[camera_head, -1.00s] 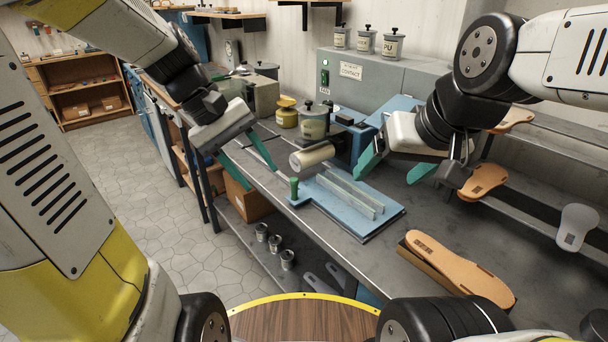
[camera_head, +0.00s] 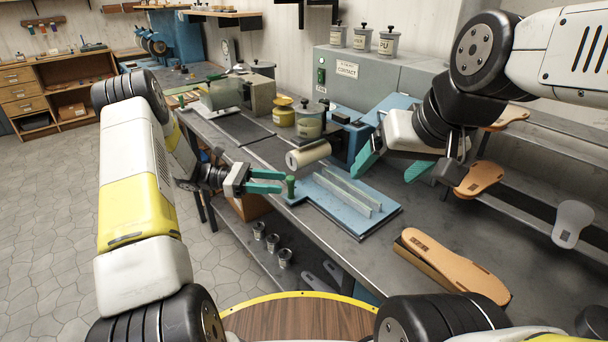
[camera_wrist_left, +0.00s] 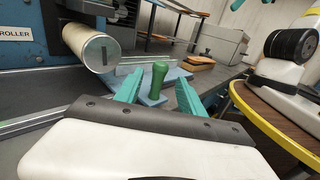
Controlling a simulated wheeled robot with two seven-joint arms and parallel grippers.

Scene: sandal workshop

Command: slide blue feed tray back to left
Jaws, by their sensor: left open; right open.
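The blue feed tray (camera_head: 330,213) lies flat on the grey bench, to the right of the cream roller (camera_head: 308,155). Two pale upright rails (camera_head: 349,193) run along it. A green knob handle (camera_head: 291,186) stands at its left front corner. My left gripper (camera_head: 283,182) is open, with teal fingers pointing at the knob. In the left wrist view the knob (camera_wrist_left: 158,80) stands between and just beyond the two open fingers (camera_wrist_left: 156,90); I cannot tell whether they touch it. My right gripper (camera_head: 392,168) is open and empty above the bench, behind the tray's right side.
An orange sole (camera_head: 455,266) lies on a block at the bench's front right. Glue pots (camera_head: 309,122) stand behind the roller. A rack with soles (camera_head: 479,178) is at the right. The bench right of the tray has some clear room.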

